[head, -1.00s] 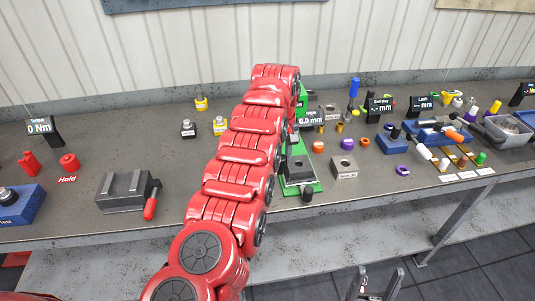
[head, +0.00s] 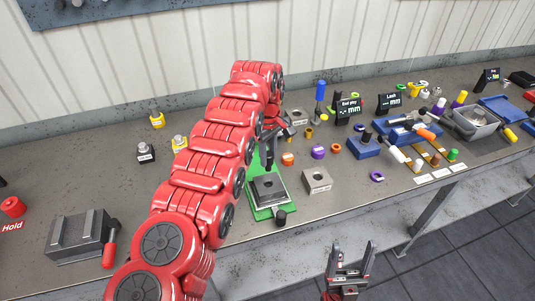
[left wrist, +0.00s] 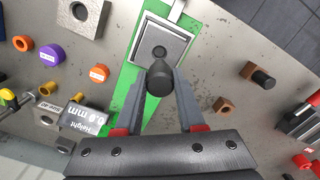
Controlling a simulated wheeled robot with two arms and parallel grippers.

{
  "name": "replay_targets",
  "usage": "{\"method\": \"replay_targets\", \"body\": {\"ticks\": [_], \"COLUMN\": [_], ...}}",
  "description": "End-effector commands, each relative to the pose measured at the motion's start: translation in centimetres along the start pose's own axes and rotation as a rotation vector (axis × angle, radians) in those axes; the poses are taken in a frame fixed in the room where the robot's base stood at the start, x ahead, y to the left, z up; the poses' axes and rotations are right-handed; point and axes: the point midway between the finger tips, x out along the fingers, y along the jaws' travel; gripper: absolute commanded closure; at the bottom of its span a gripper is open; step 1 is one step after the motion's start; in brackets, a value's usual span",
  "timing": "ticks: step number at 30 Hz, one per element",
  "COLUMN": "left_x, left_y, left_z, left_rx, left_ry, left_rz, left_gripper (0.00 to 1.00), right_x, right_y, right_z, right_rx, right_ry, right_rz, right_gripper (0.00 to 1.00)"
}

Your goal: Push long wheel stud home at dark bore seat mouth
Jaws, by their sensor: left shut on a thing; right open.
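My left gripper (left wrist: 158,88) is shut on a dark, round-ended piece (left wrist: 160,78), taken to be the long wheel stud. In the head view the left gripper (head: 280,132) is partly hidden by my red arm, and the dark piece (head: 269,152) shows below it. A square grey block (head: 268,188) with a dark bore sits on a green plate (head: 262,214). The block also shows in the left wrist view (left wrist: 143,50), with the piece close in front of its bore. I cannot tell how deep the piece sits. My right gripper (head: 350,262) is open and empty in front of the bench.
Another bored block (head: 317,180) stands right of the green plate. Orange (head: 288,159) and purple (head: 318,152) rings lie behind it. A grey vise (head: 78,236) with a red handle is at left. A height display (left wrist: 84,118) stands beside the green plate.

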Motion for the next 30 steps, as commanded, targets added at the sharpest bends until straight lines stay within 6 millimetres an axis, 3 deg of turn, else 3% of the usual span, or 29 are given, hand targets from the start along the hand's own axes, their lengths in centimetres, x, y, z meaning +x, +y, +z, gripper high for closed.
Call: {"method": "replay_targets", "body": {"ticks": [10, 24, 30], "left_x": [0.4, 5.1, 5.8], "left_y": [0.1, 0.0, 0.0], "left_z": [0.0, -0.1, -0.1], "left_rx": [0.001, 0.002, 0.001], "left_ry": [0.001, -0.001, 0.0], "left_rz": [0.002, -0.002, 0.001], "left_gripper": [1.0, 1.0, 1.0], "right_x": [-1.2, -4.0, -4.3], "right_y": [-0.1, -0.2, -0.2], "right_z": [0.2, 0.7, 0.7], "right_rx": [0.0, 0.0, 0.0], "right_ry": [0.0, 0.0, 0.0], "right_rz": [0.0, 0.0, 0.0], "right_gripper": [0.32, 0.32, 0.32]}}
